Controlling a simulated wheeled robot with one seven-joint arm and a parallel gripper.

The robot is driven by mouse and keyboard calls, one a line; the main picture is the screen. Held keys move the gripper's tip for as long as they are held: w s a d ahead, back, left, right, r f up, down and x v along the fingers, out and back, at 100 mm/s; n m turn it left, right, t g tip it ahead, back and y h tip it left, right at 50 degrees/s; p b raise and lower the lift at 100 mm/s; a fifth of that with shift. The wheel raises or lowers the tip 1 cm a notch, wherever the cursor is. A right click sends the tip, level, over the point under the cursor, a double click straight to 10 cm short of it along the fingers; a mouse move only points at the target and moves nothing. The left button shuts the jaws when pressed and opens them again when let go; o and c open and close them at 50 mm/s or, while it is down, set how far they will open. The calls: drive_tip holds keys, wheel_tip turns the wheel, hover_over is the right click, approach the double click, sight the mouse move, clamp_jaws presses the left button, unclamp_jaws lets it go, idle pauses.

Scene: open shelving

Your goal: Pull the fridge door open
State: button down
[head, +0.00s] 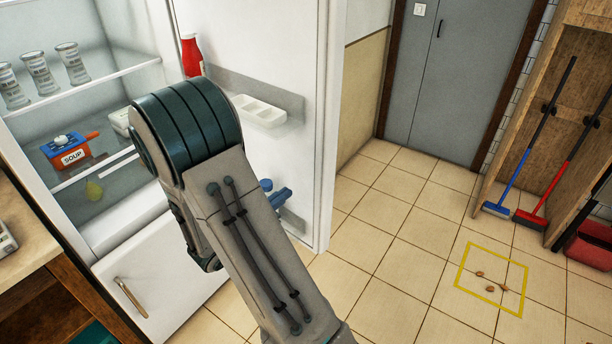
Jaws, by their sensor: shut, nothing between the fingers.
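The fridge (20,135) stands at the left with its upper compartment open to view. Its door (285,55) stands swung wide open, its inner face with door shelves turned toward me and its free edge to the right. My arm crosses the middle of the view, in front of the compartment and part of the door. My gripper cannot be made out. The fridge door's outer face and handle are hidden. A lower white door or drawer (165,290) with a metal handle (130,297) is shut.
A wooden counter (25,245) is at left. Brooms (497,208) lean right.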

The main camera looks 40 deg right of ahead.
sight(314, 172)
drive_tip(key=p+x, duration=0.2)
drive_tip(key=x, duration=0.7)
drive_tip(key=shift+d, duration=0.15)
drive_tip(key=shift+w, duration=0.1)
